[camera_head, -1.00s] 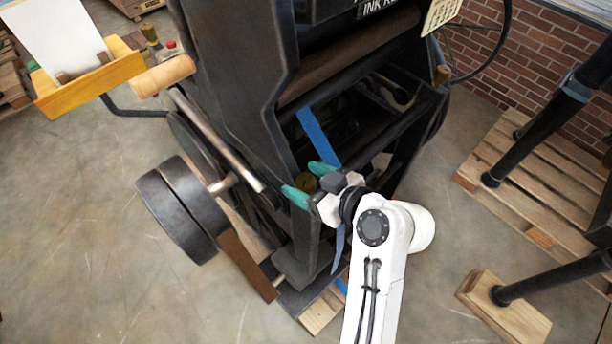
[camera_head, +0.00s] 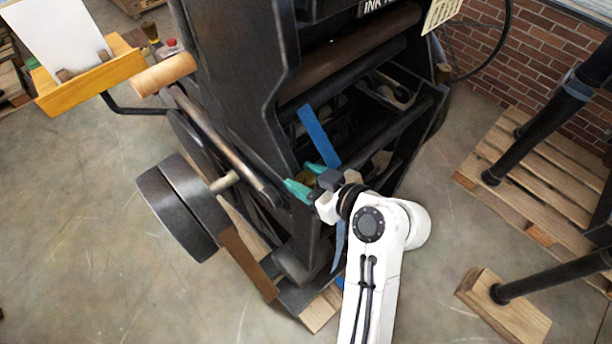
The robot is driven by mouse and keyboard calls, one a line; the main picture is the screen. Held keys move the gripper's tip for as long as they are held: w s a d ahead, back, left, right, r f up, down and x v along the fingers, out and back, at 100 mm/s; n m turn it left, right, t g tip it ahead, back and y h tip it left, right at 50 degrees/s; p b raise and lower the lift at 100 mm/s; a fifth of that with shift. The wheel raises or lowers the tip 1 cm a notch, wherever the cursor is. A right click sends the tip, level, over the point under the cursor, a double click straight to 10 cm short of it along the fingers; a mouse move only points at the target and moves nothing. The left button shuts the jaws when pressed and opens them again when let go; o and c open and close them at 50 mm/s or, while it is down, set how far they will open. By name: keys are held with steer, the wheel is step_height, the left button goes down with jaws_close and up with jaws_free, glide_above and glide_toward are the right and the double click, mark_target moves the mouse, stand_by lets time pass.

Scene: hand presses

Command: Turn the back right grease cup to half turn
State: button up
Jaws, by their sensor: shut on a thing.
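A small brass grease cup (camera_head: 305,178) sits low on the frame of the black press (camera_head: 240,90), near the middle of the view. My gripper (camera_head: 306,180) has its two teal fingertips on either side of this cup and is shut on it. The fingers and wrist partly cover the cup, so its turn angle cannot be read. Another brass cup (camera_head: 441,73) shows at the right side of the press, apart from my gripper.
A blue strip (camera_head: 319,135) hangs just above my gripper. Heavy dark wheels (camera_head: 180,205) and a wooden-handled lever (camera_head: 164,75) stand at the left. Pallets (camera_head: 535,180) and dark legs are at the right. The floor between is clear.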

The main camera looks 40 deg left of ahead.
steer(key=shift+m+t, duration=0.8)
steer(key=shift+t, duration=0.1)
steer(key=o, duration=1)
steer(key=shift+c, duration=0.2)
steer(key=shift+d, duration=0.1)
steer(key=b+v, duration=0.1)
steer(key=v, duration=0.9)
steer(key=shift+d+r+b, duration=0.2)
steer(key=shift+d+b, duration=0.05)
steer(key=shift+b, duration=0.15)
